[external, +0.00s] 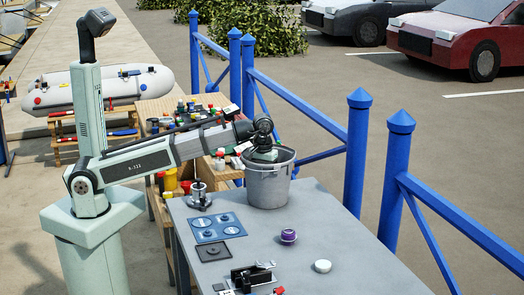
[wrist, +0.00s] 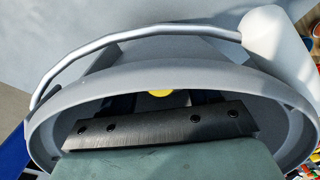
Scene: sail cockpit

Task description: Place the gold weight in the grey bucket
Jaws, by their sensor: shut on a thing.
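The grey bucket (external: 268,187) stands upright at the far end of the grey table. Its rim (wrist: 215,72) and raised metal handle show large in the wrist view. My gripper (external: 264,157) points down into the bucket's mouth, and its fingers are hidden by the bucket wall in the external view. In the wrist view, a small piece of the gold weight (wrist: 160,93) shows just beyond my gripper's dark bar, between the fingers, inside the outline of the rim. My gripper is shut on it. The rest of the weight is hidden, and I cannot tell its height above the bucket floor.
The grey table (external: 345,278) also holds a blue panel with round pieces (external: 214,227), a metal holder (external: 199,196), a purple object (external: 288,236), a white disc (external: 322,266) and a black device (external: 252,275). A blue railing (external: 358,150) runs along the right.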

